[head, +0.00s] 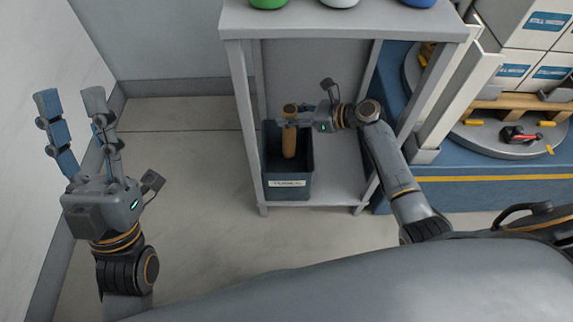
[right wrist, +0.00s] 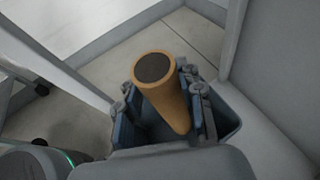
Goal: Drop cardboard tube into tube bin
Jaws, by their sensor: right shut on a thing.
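The cardboard tube (head: 289,140) is brown with a dark end and stands nearly upright in the head view. My right gripper (head: 291,121) is shut on its upper part. The tube bin (head: 287,188) is a dark blue-grey open box with a white label, on the lower shelf of the grey stand. The tube's lower part reaches inside the bin's opening; whether it touches the bottom cannot be told. In the right wrist view the tube (right wrist: 161,95) is between the fingers, with the bin (right wrist: 228,122) behind and below. My left gripper (head: 72,112) is open and empty at the left.
The grey stand (head: 345,22) has a top shelf over the bin, with green, white and blue objects on it. Its legs stand close on both sides of my right arm. A pallet with boxes (head: 526,62) is at the right. The floor (head: 190,165) between left gripper and stand is clear.

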